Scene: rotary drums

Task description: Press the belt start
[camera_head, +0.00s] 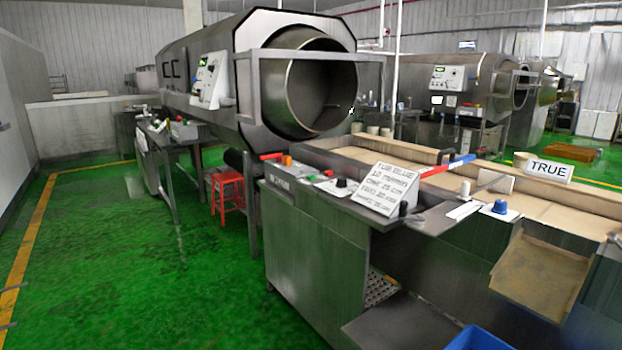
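A steel control ledge (300,180) runs along the front of the conveyor table. On it are a red block (271,156), an orange button (287,160), and a black knob (341,183) on a pale plate. A blue knob (500,207) stands on another pale plate further right. No readable label shows which control is the belt start. The tan belt surface (390,157) lies behind the ledge. Neither of my grippers can be made out.
A tilted text sign (385,188) and a red-and-blue bar (447,166) stand by the ledge. A "TRUE" sign (550,170) is at right. A large drum (318,85) stands behind. A blue tub (478,340) is below. Green floor (130,260) at left is clear.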

